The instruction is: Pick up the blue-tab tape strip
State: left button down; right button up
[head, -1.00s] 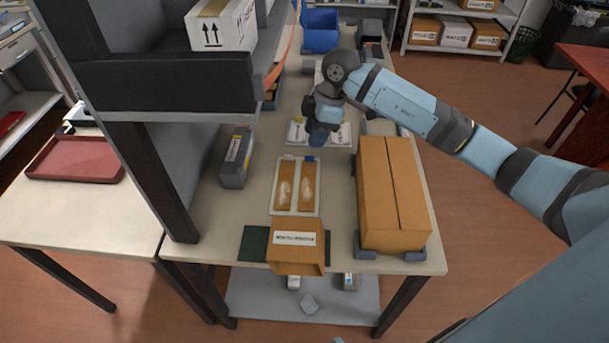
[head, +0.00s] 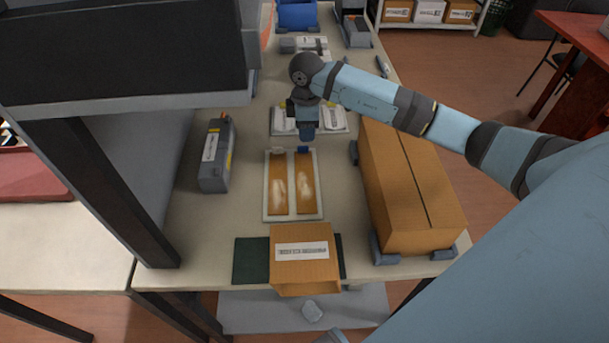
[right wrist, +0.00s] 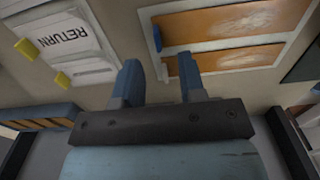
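Two brown tape strips lie side by side on a pale tray (head: 266,215). The right one is the blue-tab tape strip (head: 306,178), with its blue tab (head: 303,149) at the far end. The left strip (head: 278,200) has a pale tab. My right gripper (head: 306,136) is just beyond the blue tab, above the table. In the right wrist view its fingers (right wrist: 159,72) are apart with nothing between them. The blue-tab strip (right wrist: 235,22) and its tab (right wrist: 157,39) show ahead there, apart from the fingers. My left gripper is not in view.
A long cardboard box (head: 410,190) stands right of the tray, and an open carton (head: 302,257) in front. A grey cartridge (head: 214,165) lies to the left. A dark shelf (head: 120,55) overhangs the left.

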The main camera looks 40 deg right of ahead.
jog(key=f, duration=0.4)
jog(key=w+f, duration=0.1)
jog(key=f, duration=0.1)
jog(key=shift+a+f, duration=0.25)
grip_shut()
